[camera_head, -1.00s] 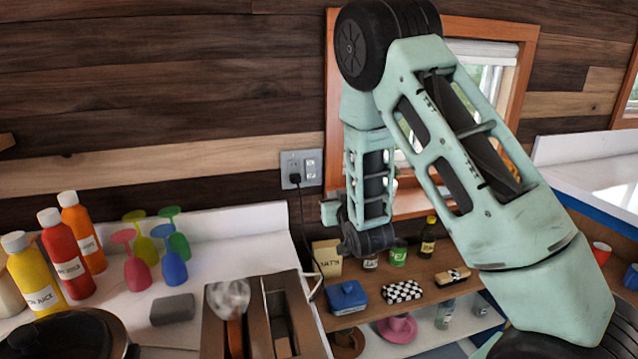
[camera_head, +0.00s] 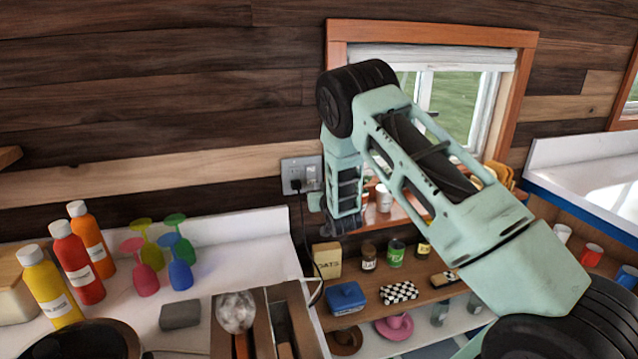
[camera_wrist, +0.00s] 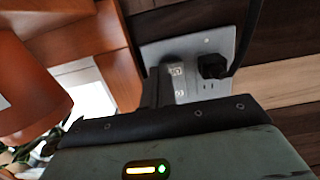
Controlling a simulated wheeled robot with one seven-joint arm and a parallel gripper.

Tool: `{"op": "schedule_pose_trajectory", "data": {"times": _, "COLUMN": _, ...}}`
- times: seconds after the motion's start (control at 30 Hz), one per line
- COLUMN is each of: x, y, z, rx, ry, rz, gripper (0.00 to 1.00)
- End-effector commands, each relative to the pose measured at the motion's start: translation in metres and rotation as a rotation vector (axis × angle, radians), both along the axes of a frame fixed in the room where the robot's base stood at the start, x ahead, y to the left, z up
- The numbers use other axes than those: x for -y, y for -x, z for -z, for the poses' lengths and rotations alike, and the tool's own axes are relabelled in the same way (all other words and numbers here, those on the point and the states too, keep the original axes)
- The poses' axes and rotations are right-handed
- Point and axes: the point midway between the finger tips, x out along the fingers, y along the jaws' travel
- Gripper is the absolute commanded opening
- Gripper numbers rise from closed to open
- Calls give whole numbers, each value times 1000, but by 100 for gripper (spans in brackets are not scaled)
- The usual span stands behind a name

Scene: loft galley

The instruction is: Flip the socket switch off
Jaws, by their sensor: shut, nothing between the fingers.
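The grey socket plate (camera_head: 301,180) is fixed to the wood wall, left of the window. A black plug (camera_head: 295,185) with a hanging cord is in its left part. The small pale switch area (camera_head: 312,172) is on its right part. In the wrist view the plate (camera_wrist: 222,43) is close and tilted, with the plug (camera_wrist: 212,66) and the switch area (camera_wrist: 178,77) visible. My gripper (camera_wrist: 161,80) is shut and empty, its dark fingers overlapping the plate's edge beside the switch area. Contact and the switch's exact position cannot be told. In the head view my arm partly hides the gripper.
Bottles (camera_head: 77,263), coloured goblets (camera_head: 181,275) and a grey block (camera_head: 180,314) stand on the white counter at left. The window frame (camera_head: 337,33) is close right of the socket.

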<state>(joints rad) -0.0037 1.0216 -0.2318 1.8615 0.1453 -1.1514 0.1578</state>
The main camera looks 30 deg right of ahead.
Motion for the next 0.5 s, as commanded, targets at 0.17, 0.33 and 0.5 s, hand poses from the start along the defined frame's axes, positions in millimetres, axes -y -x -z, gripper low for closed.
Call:
{"op": "schedule_pose_trajectory", "data": {"times": 0.17, "x": 2, "y": -8, "z": 1, "rx": 1, "ry": 0, "rz": 0, "gripper": 0}}
{"op": "schedule_pose_trajectory", "data": {"times": 0.33, "x": 3, "y": -8, "z": 1, "rx": 1, "ry": 0, "rz": 0, "gripper": 0}}
{"op": "schedule_pose_trajectory", "data": {"times": 0.5, "x": 2, "y": -8, "z": 2, "rx": 1, "ry": 0, "rz": 0, "gripper": 0}}
